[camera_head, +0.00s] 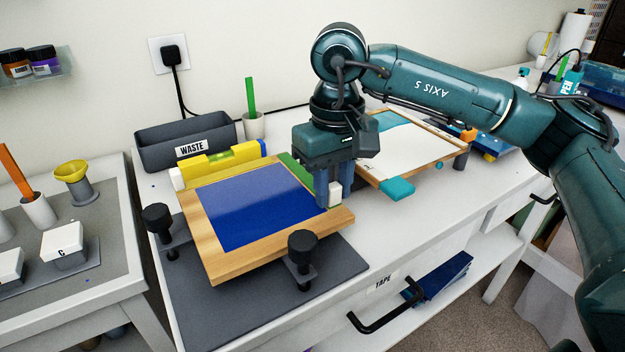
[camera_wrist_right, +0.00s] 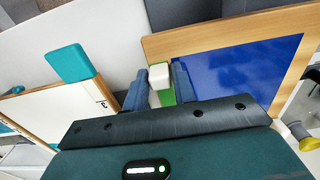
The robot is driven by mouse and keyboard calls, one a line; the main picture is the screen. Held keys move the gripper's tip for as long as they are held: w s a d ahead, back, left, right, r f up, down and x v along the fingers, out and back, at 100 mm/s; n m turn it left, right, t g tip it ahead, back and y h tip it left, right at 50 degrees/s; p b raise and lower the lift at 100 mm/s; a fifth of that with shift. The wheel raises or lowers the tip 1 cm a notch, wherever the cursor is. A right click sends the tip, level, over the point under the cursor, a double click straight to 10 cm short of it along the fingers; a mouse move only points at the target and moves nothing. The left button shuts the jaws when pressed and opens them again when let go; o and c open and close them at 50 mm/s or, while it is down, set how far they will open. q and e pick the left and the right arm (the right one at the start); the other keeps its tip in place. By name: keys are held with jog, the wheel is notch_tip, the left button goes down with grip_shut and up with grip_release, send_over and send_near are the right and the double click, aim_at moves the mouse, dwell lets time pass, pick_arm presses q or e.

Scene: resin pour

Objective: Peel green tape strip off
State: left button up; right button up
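A green tape strip (camera_head: 297,168) lies along the right edge of the wooden-framed blue panel (camera_head: 255,203). A white tab (camera_head: 334,194) sits at its near end. My right gripper (camera_head: 335,200) points down at the panel's right edge, with one finger on each side of the tab. In the right wrist view, the fingers (camera_wrist_right: 160,85) sit close against the white tab (camera_wrist_right: 159,75), with no clear gap, and some green tape (camera_wrist_right: 167,97) shows beside it. The gripper hides part of the strip. My left gripper is not in view.
A grey waste bin (camera_head: 186,145) and a yellow level (camera_head: 222,160) stand behind the panel. Black clamp knobs (camera_head: 302,246) rise at its near side. A second framed board (camera_head: 410,140) with a teal tab (camera_head: 398,188) lies to the right. A drawer labelled TAPE is below.

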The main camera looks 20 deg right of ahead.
jog(key=c, duration=0.5)
jog(key=shift+r, duration=0.3)
jog(key=shift+r+p, duration=0.3)
jog(key=shift+p, duration=0.1)
jog(key=shift+r+p, duration=0.3)
jog(key=shift+r, duration=0.2)
jog(key=shift+r+p, duration=1.85)
jog(key=shift+r, duration=1.1)
